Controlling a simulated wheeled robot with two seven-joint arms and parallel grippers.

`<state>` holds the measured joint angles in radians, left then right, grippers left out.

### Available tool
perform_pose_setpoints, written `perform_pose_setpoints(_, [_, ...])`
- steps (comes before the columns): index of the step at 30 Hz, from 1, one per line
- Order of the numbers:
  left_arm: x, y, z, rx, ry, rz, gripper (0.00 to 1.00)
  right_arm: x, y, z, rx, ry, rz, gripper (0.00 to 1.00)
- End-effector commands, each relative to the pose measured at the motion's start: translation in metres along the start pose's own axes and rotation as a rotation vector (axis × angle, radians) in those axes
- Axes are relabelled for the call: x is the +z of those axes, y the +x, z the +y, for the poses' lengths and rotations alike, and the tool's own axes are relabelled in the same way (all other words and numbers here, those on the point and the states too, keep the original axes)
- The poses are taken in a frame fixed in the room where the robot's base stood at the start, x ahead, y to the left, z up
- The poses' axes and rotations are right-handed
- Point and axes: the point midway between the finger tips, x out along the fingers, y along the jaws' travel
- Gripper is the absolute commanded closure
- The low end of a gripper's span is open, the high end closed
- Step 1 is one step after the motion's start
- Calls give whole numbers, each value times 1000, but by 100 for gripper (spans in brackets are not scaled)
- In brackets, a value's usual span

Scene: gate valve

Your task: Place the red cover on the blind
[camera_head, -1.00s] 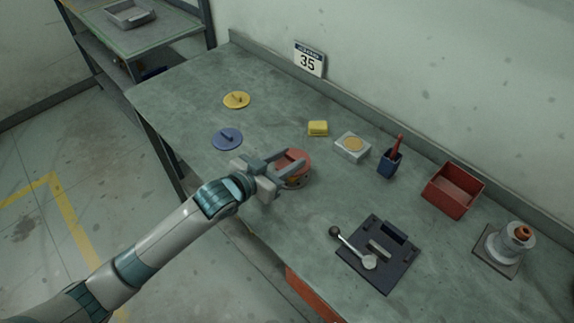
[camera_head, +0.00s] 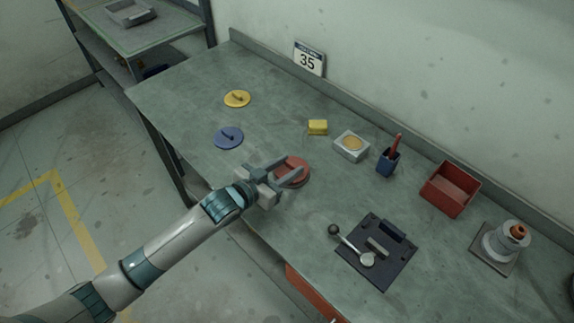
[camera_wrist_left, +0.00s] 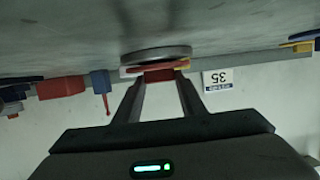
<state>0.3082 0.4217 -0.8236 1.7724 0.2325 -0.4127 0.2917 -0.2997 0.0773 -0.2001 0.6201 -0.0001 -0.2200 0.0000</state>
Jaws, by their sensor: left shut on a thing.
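The red cover (camera_head: 292,172) is a round disc at the table's middle, near its front edge. My left gripper (camera_head: 291,174) is shut on the cover's raised red grip. In the left wrist view, which is upside down, the red grip (camera_wrist_left: 159,75) sits between the fingertips. A grey round disc (camera_wrist_left: 156,55), apparently the blind, lies between the cover and the table there. The cover is right over it and very close; I cannot tell if they touch. My right gripper is not in view.
A yellow disc (camera_head: 237,98) and a blue disc (camera_head: 228,137) lie to the left. Behind are a yellow block (camera_head: 318,127), a grey box (camera_head: 351,146) and a blue cup (camera_head: 388,162). A dark lever fixture (camera_head: 377,250), red bin (camera_head: 451,188) and grey valve part (camera_head: 497,246) stand right.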

Motion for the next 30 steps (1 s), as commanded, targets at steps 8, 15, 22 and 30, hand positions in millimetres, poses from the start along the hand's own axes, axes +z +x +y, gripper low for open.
perform_pose_setpoints(8, [3,1,0,0,0,0,85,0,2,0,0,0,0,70])
perform_pose_setpoints(15, [3,1,0,0,0,0,45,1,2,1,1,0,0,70])
perform_pose_setpoints(22, [2,1,0,0,0,1,45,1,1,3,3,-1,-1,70])
perform_pose_setpoints(30, [1,-13,0,0,1,1,45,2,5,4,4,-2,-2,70])
